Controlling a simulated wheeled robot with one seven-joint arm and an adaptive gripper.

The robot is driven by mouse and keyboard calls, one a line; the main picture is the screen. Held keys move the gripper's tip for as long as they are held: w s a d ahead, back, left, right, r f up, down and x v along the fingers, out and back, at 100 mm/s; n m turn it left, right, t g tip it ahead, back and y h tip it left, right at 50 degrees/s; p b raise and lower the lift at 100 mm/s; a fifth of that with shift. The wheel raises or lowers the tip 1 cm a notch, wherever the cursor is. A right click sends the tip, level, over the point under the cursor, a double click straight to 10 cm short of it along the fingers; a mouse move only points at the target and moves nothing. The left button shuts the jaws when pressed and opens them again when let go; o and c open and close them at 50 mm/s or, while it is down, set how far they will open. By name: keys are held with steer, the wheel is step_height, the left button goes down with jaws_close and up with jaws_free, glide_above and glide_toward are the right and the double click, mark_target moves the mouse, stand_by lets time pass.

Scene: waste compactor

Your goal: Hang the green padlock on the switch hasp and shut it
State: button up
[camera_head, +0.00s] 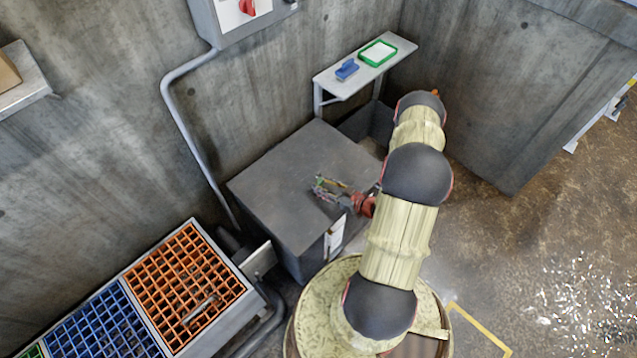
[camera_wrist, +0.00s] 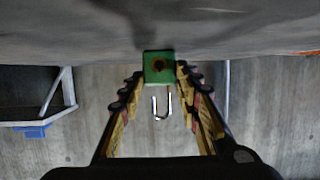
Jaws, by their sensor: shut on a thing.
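The green padlock (camera_wrist: 158,67) is between my fingertips in the wrist view, with a dark round keyhole on its face. Its silver shackle (camera_wrist: 162,104) points down in that picture, and one leg ends short of the body, so it looks open. My gripper (camera_wrist: 158,75) is shut on the padlock body. In the head view my gripper (camera_head: 322,188) is over the grey cabinet top, with a little green at its tips. The switch box (camera_head: 232,14) with a red handle (camera_head: 247,7) is on the wall at the top edge, partly cut off. I cannot make out the hasp.
The grey cabinet (camera_head: 290,175) stands against the wall below the switch box. A wall shelf (camera_head: 340,80) holds a blue object (camera_head: 347,69) and a green-rimmed tray (camera_head: 377,53). A conduit (camera_head: 180,110) runs down the wall. Orange and blue grids (camera_head: 185,285) lie lower left.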

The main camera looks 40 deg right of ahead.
steer(key=shift+r, duration=0.2)
steer(key=shift+r+p, duration=1.8)
steer(key=shift+r, duration=0.55)
